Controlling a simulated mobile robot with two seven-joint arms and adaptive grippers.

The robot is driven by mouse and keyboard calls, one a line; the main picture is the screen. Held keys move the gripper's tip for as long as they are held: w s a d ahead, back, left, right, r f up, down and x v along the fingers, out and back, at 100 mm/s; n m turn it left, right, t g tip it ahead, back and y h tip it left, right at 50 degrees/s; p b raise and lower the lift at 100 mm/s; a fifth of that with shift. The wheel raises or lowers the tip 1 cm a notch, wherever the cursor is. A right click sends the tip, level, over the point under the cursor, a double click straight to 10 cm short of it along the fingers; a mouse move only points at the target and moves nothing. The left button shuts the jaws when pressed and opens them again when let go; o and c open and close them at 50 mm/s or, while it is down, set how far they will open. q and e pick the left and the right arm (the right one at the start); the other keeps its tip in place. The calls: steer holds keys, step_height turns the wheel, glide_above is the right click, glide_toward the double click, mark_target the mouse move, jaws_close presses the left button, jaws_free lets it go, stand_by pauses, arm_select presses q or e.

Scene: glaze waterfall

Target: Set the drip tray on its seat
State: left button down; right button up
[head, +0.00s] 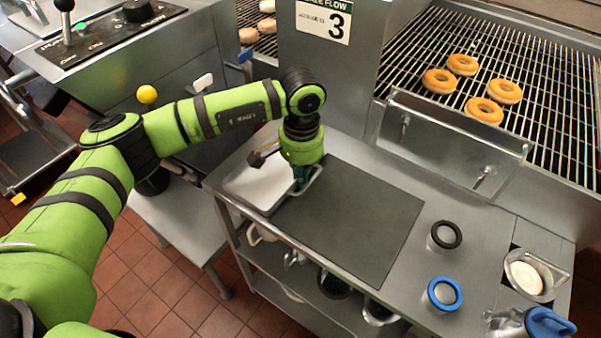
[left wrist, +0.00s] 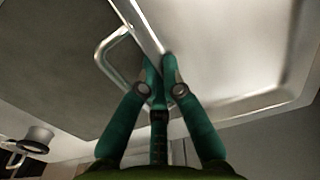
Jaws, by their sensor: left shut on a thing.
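The drip tray (head: 258,190) is a shallow, pale metal tray with a raised rim, at the left end of the steel worktable in the head view. My left gripper (head: 302,184) points down at the tray's right side and is shut on its edge by the wire handle. In the left wrist view, the green fingers (left wrist: 160,66) close on the rim of the tray (left wrist: 240,50), beside the looped handle (left wrist: 112,60). Whether the tray rests on the table or hangs just above it, I cannot tell. I cannot make out the tray's seat. My right gripper is not in view.
A dark mat (head: 355,222) lies right of the tray, bare. A black ring (head: 445,235), a blue ring (head: 445,293) and a clear container (head: 535,275) stand farther right. A steel panel (head: 450,135) fronts the wire conveyor (head: 545,90) with several doughnuts.

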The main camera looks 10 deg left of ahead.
arm_select(q)
steer(key=c, duration=1.3)
jaws_free()
step_height(320, 180, up, 12)
